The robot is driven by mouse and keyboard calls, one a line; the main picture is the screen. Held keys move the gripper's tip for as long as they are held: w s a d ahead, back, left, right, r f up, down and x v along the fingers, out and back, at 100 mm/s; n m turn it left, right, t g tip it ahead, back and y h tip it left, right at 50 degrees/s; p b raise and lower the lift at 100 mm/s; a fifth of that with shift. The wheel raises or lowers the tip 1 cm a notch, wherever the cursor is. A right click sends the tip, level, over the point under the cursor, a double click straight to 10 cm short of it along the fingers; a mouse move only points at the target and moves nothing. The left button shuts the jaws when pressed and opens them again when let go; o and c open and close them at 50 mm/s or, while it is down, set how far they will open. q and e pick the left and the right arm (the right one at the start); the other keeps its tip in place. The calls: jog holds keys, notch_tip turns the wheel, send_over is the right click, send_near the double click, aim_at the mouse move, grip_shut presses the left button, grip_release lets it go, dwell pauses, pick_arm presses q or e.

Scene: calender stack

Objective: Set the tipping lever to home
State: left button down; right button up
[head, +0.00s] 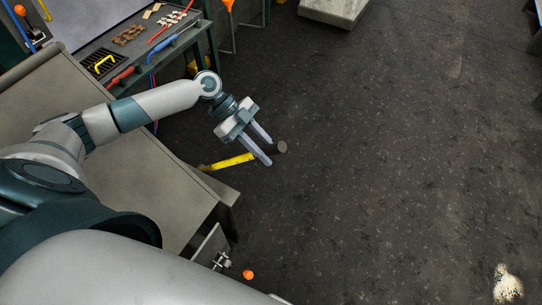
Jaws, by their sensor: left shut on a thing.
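The tipping lever (230,162) is a yellow bar with a dark round knob at its right end. It reaches out to the right from the edge of the grey-beige machine housing, lying nearly level in the picture. My left gripper (268,152) is over the knob end, with its two long grey fingers either side of the bar. It is shut on the lever. The fingers hide the part of the bar just before the knob. The lever's pivot is hidden at the housing. My right gripper is not in view.
A dark workbench (130,55) with several hand tools stands at the top left. A pale block (335,10) lies at the top. Below is a bracket with an orange ball knob (248,274). A whitish patch (507,283) marks the floor. The dark floor (400,150) on the right is clear.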

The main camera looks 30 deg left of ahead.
pick_arm(q)
jog(key=shift+v, duration=1)
jog(key=shift+b, duration=0.3)
jog(key=shift+a+h, duration=0.15)
jog(key=shift+h, duration=0.15)
jog(key=shift+w+a+r+b, duration=0.1)
jog(key=shift+a+r+b, duration=0.2)
jog(key=shift+a+b, duration=0.1)
jog(key=shift+h, duration=0.6)
jog(key=shift+b+v, duration=0.75)
jog(key=shift+v, duration=1.35)
jog(key=shift+r, duration=0.1)
